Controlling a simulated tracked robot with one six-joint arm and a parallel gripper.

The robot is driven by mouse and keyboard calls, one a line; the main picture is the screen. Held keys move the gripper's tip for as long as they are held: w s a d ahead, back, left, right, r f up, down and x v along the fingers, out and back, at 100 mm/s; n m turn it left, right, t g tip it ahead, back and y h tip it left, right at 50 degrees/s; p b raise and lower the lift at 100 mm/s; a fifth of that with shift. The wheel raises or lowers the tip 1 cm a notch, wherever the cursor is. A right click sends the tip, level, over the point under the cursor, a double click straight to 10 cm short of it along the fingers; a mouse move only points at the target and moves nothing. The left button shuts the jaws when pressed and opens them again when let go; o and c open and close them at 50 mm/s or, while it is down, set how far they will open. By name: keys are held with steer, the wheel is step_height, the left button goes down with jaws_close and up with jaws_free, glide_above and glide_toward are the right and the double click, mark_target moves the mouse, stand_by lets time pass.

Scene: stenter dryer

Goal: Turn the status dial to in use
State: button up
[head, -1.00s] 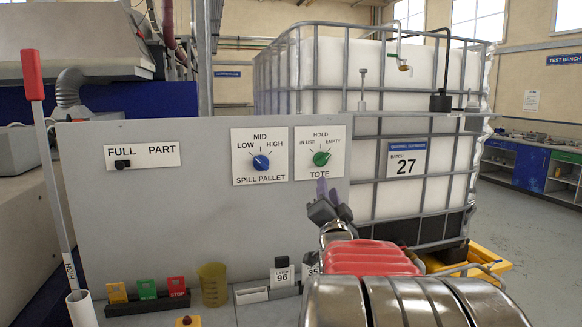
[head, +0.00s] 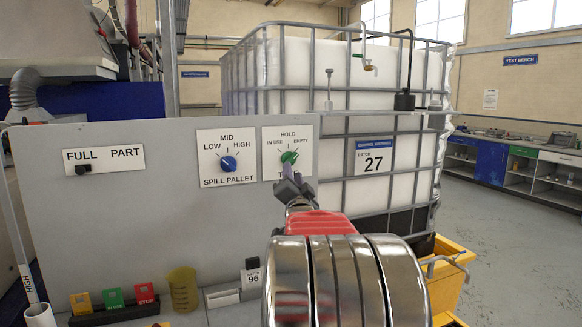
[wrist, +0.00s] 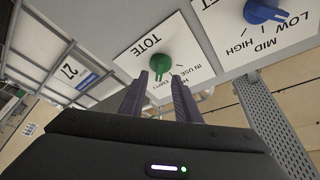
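The status dial (head: 289,158) is a green knob on a white plate marked TOTE, with IN USE at left, HOLD on top and EMPTY at right. Its pointer appears turned towards EMPTY. It also shows in the wrist view (wrist: 161,61), where the plate appears upside down. My gripper (head: 287,173) is just below and in front of the dial and hides part of the TOTE label. In the wrist view my gripper (wrist: 159,77) is open, its two dark fingers apart with the knob just beyond and between their tips. I cannot tell whether they touch it.
A blue SPILL PALLET dial (head: 228,163) sits close left of the green one. Further left is a FULL/PART slider (head: 83,169). A caged white tote (head: 340,100) stands behind the panel at right. Coloured tags (head: 113,298) and a yellow cup (head: 183,289) stand below.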

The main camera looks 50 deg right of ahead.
mark_target(290, 159)
steer(key=x, duration=0.5)
steer(key=shift+w+d+r, duration=0.1)
steer(key=shift+w+d, duration=0.15)
steer(key=shift+d, duration=0.05)
steer(key=shift+c, duration=0.5)
jaws_close()
steer(key=shift+a, duration=0.1)
